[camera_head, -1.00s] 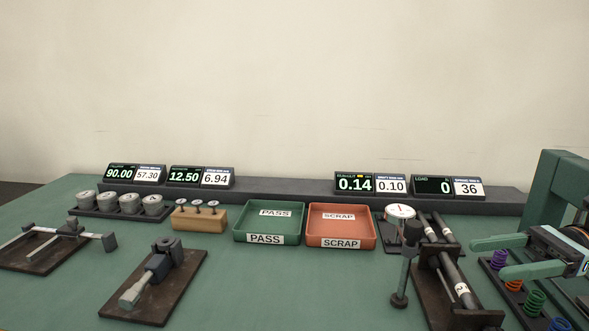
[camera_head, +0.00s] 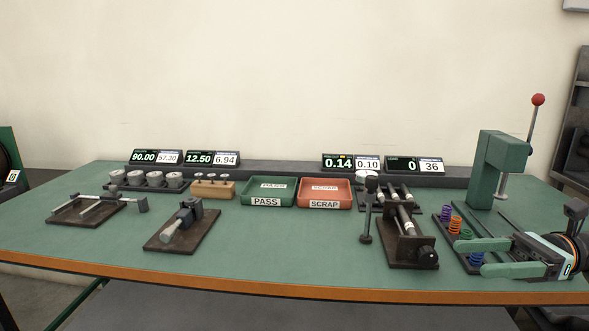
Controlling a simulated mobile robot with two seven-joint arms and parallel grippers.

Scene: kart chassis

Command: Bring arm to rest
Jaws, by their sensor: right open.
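My right gripper (camera_head: 484,257) comes in from the right edge, low over the right front of the green bench (camera_head: 300,255). Whether the gripper touches anything there I cannot tell. My left gripper is not in view.
A green press (camera_head: 499,165) with a red-knobbed lever stands behind the gripper. A dark roller fixture (camera_head: 412,252) and an upright dial stand (camera_head: 367,215) are to its left. The PASS tray (camera_head: 265,202) and SCRAP tray (camera_head: 324,204) sit mid-bench. The front middle is clear.

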